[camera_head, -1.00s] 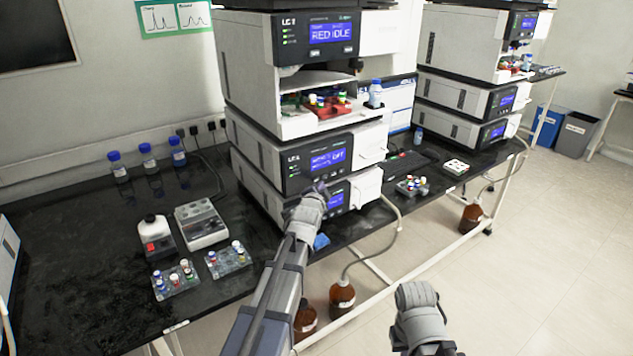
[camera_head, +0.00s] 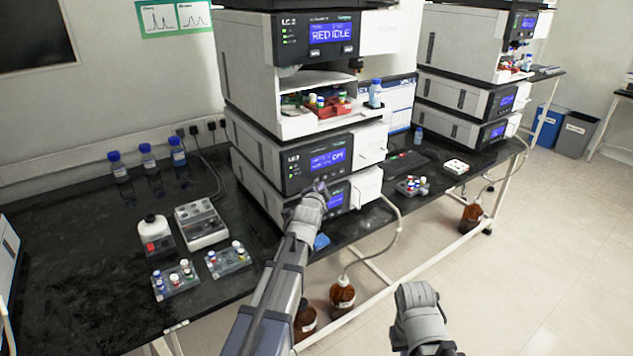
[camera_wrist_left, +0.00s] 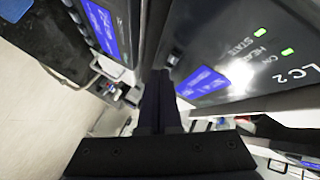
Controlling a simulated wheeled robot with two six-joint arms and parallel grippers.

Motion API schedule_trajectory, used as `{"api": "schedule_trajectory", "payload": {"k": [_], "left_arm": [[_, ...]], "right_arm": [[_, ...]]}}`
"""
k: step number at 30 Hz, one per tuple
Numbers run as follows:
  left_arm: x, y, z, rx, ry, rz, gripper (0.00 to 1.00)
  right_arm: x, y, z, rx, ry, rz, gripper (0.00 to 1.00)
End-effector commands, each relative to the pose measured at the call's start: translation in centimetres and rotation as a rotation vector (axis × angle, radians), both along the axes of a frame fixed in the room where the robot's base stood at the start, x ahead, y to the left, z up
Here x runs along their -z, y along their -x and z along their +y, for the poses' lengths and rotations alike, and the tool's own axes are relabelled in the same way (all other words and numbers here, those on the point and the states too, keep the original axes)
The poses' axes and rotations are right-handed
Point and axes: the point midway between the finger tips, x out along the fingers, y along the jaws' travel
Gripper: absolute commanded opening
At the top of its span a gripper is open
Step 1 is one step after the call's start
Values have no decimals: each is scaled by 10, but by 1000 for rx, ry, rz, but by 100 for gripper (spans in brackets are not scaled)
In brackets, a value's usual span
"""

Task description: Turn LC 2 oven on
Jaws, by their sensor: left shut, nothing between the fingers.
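The LC 2 oven (camera_head: 312,165) is the module with a blue screen that reads OFF, under the open sample bay in the middle of the head view. In the left wrist view its dark front panel (camera_wrist_left: 225,28) fills the upper right, with lit green lamps, an LC2 label, a blue screen (camera_wrist_left: 200,83) and a small button (camera_wrist_left: 174,57). My left gripper (camera_head: 322,188) is shut and empty, at the oven's lower front edge; its dark fingers (camera_wrist_left: 158,85) reach close to the panel by the button. Contact cannot be told. My right gripper (camera_head: 420,305) hangs low, its fingers unclear.
Another lit module (camera_head: 336,198) sits below the oven, right by my left gripper. Vial racks (camera_head: 175,280) and blue-capped bottles (camera_head: 148,158) stand left on the black bench.

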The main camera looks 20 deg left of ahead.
Motion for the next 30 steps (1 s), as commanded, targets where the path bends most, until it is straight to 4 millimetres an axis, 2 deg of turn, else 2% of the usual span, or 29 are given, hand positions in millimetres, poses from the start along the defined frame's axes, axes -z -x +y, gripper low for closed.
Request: {"api": "schedule_trajectory", "payload": {"k": [30], "left_arm": [[0,-5,7,0,0,0,0]], "right_arm": [[0,0,0,0,0,0,0]]}}
